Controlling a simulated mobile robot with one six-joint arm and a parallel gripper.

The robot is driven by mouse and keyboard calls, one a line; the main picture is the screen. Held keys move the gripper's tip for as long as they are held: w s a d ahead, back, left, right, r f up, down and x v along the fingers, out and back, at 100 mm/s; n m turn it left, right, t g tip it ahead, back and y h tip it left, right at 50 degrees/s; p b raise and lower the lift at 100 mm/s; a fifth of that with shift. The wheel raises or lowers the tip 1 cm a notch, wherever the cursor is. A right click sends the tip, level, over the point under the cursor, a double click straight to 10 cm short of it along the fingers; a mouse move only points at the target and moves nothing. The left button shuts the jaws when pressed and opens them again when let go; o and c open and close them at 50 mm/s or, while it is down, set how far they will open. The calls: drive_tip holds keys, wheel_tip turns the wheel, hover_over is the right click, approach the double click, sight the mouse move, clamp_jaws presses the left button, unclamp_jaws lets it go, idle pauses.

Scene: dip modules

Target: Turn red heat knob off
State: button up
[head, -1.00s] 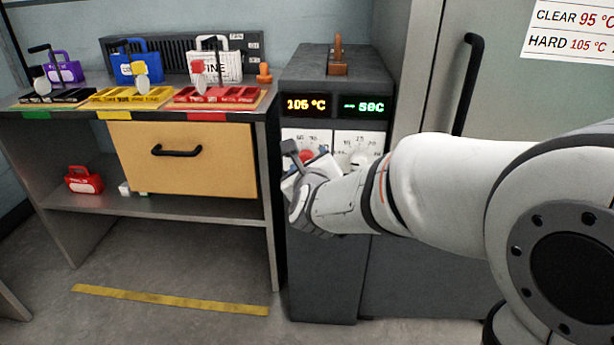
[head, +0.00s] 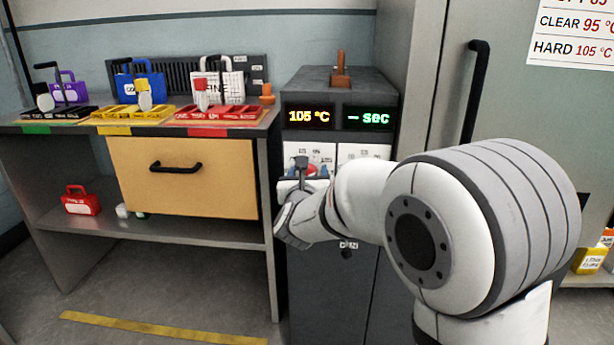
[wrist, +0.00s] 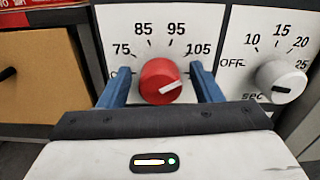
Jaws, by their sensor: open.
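The red heat knob (wrist: 160,82) is on a white dial panel in the wrist view, with marks 75, 85, 95 and 105. Its white pointer line slants up to the right, below the 105 mark. My gripper (wrist: 160,88) is open, with one blue finger on each side of the knob. I cannot tell whether the fingers touch it. In the head view the red knob (head: 312,170) shows partly behind my gripper (head: 303,168). The amber display (head: 308,117) above reads 105 °C.
A white timer knob (wrist: 281,82) sits close to the right of my right finger. The green display (head: 368,117) reads "- sec". A bench with a drawer (head: 182,165) stands to the left, and a tall cabinet door (head: 505,110) is to the right.

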drive_tip(key=shift+w, duration=0.1)
drive_tip(key=c, duration=1)
